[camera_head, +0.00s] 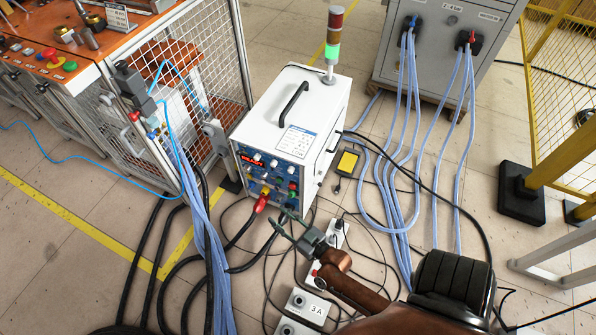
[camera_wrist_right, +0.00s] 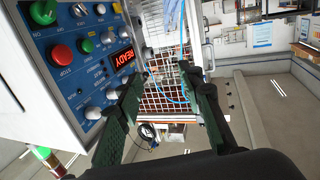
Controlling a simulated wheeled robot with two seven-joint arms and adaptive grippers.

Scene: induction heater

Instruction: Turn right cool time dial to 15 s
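The induction heater (camera_head: 310,105) is a white box with a blue front panel (camera_head: 262,180). Its panel fills the left of the right wrist view, turned on its side (camera_wrist_right: 70,60), with a red READY display (camera_wrist_right: 123,59) and several silver dials (camera_wrist_right: 93,112) beside it. The dial labels are too small to read, so I cannot tell which is the right cool time dial. My right gripper (camera_head: 281,219) is in front of the panel's lower right, open and empty. In the wrist view its fingers (camera_wrist_right: 165,72) are apart; one overlaps the panel's edge near the dials. My left gripper is not in view.
Black and red cables (camera_head: 262,203) leave the panel's lower part. White boxes (camera_head: 305,305) and loose cables lie on the floor below my right arm. A caged orange workbench (camera_head: 100,60) stands left, a grey cabinet (camera_head: 450,40) behind, a yellow fence (camera_head: 560,150) right.

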